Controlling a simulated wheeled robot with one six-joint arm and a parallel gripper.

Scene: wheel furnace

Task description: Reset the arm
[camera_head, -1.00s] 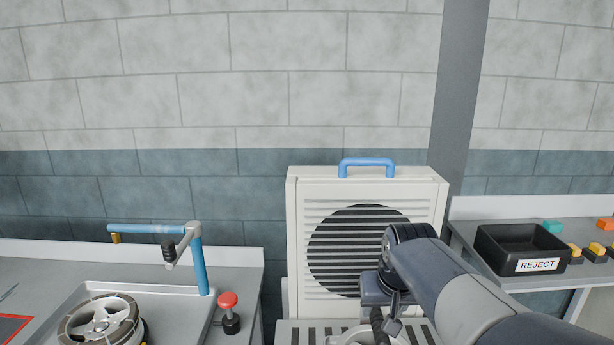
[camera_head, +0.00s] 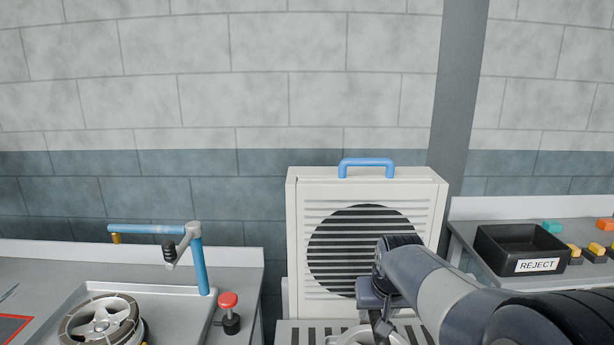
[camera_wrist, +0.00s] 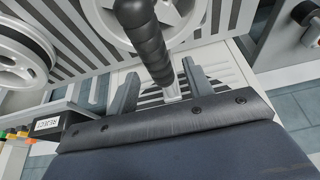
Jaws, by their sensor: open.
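My arm (camera_head: 440,295) reaches in from the lower right of the head view, in front of the white slatted cabinet (camera_head: 300,250). In the wrist view my gripper (camera_wrist: 160,68) is open, with its two fingers apart. A black ribbed handle (camera_wrist: 147,38) with a pale metal end shows between the fingers in the picture. I cannot tell whether the fingers touch it. In the head view the fingers are mostly hidden low behind the wrist.
A light wheel (camera_head: 345,338) lies on the slatted bed before the cabinet. A black REJECT bin (camera_head: 490,255) stands on the right bench. A grey column (camera_head: 458,90) rises behind.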

